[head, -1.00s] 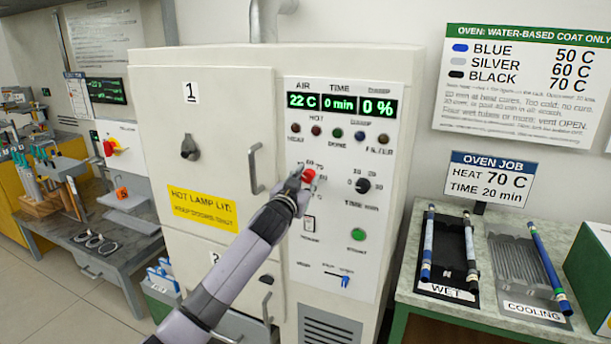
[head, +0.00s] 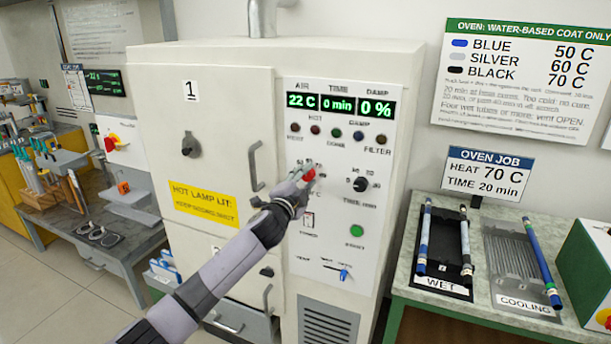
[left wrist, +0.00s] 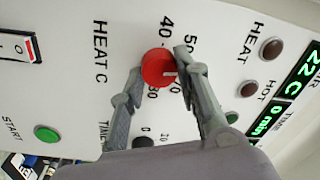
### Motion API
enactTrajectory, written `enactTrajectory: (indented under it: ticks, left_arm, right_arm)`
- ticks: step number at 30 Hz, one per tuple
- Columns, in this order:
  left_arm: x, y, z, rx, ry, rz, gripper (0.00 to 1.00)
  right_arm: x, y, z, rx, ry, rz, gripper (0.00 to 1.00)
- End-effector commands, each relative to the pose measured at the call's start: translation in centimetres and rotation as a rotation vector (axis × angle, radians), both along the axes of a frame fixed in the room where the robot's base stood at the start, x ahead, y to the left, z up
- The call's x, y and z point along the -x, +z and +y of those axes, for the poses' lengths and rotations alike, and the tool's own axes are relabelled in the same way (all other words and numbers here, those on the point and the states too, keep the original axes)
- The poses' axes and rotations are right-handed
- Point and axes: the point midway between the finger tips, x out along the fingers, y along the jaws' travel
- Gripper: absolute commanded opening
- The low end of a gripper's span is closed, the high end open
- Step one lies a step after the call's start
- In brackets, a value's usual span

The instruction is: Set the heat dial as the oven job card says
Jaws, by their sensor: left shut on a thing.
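The red heat dial (head: 308,174) is on the oven's white control panel (head: 330,262). It shows large in the left wrist view (left wrist: 157,67). My left gripper (head: 298,180) is shut on it, with one finger on each side in the left wrist view (left wrist: 158,73). The oven job card (head: 487,177) reads HEAT 70 C, TIME 20 min. My right gripper is not in view.
The black time dial (head: 361,184) sits right of the heat dial, with the green start button (head: 357,230) below. The display (head: 338,104) reads 22 C, 0 min, 0 %. Rods lie by the wet rack (head: 441,284) and the cooling rack (head: 522,301) on the right bench.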

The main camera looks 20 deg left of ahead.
Motion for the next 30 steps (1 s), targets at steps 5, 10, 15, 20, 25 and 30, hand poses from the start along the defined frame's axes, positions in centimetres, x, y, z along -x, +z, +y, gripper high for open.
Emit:
enactTrajectory:
  ticks: [5, 10, 15, 20, 25, 30]
  left_arm:
    - [0.0, 0.1, 0.0, -0.170, -0.001, -0.005, 0.02]
    - [0.0, 0.0, 0.0, -0.334, -0.001, -0.010, 0.02]
    - [0.0, -0.1, 0.0, -0.493, -0.001, -0.015, 0.02]
    - [0.0, -0.2, 0.0, -0.634, -0.001, -0.020, 0.02]
    - [0.0, -0.3, 0.1, -0.759, -0.001, -0.024, 0.02]
    - [0.0, -0.3, 0.1, -0.851, -0.002, -0.028, 0.02]
  right_arm:
    - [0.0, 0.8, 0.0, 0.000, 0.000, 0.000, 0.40]
    - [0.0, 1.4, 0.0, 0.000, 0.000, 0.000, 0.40]
    - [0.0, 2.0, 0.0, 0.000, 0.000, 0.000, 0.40]
    - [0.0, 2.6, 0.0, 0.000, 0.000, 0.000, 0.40]
    - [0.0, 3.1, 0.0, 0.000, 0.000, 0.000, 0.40]
    - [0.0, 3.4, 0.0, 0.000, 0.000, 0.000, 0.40]
